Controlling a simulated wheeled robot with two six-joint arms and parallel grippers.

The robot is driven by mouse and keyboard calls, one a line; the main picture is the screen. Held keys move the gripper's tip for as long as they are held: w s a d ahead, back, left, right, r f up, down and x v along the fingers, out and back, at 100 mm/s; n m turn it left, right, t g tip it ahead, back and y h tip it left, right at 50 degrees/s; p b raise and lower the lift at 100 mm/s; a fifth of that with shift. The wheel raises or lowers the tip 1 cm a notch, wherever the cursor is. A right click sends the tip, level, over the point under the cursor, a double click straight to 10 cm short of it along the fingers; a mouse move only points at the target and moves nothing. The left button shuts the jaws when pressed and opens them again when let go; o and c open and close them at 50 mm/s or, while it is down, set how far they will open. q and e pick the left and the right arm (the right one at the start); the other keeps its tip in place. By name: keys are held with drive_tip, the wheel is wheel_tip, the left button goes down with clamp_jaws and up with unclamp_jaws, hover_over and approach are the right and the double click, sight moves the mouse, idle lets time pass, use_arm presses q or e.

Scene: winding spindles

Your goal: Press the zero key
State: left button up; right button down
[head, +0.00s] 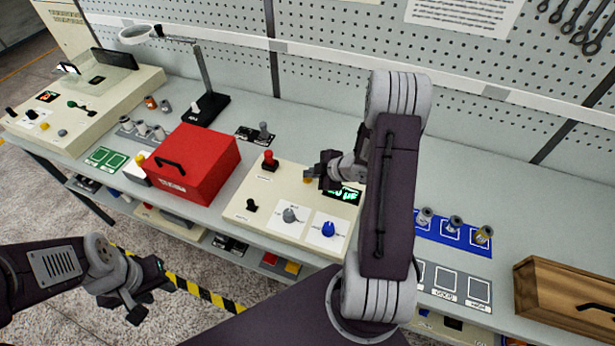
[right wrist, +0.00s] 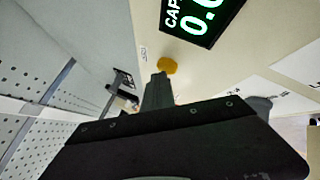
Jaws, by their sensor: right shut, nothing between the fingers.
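The zero key is a small yellow button (head: 307,180) on the cream panel (head: 262,196), beside a display with green digits (head: 343,194). In the right wrist view the yellow button (right wrist: 168,65) sits just past the fingertips, with a small label beside it and the display (right wrist: 200,15) above. My right gripper (head: 317,178) is shut and empty, its fingertips (right wrist: 160,80) close to the button; I cannot tell whether they touch. My left gripper (head: 150,303) hangs low at the left, away from the panel, its fingers apart and empty.
A red toolbox (head: 193,165) stands left of the panel. The panel also carries a red-topped control (head: 269,160), a grey knob (head: 290,215) and a blue knob (head: 328,229). A blue strip with spindles (head: 453,228) and a wooden box (head: 565,290) lie to the right.

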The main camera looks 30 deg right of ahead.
sight(310, 179)
drive_tip(key=shift+r+p, duration=0.75)
drive_tip(key=shift+r, duration=0.1)
drive_tip(key=shift+r, duration=0.1)
wheel_tip(310, 179, up, 5)
drive_tip(key=p, duration=0.4)
drive_tip(key=shift+p, duration=0.35)
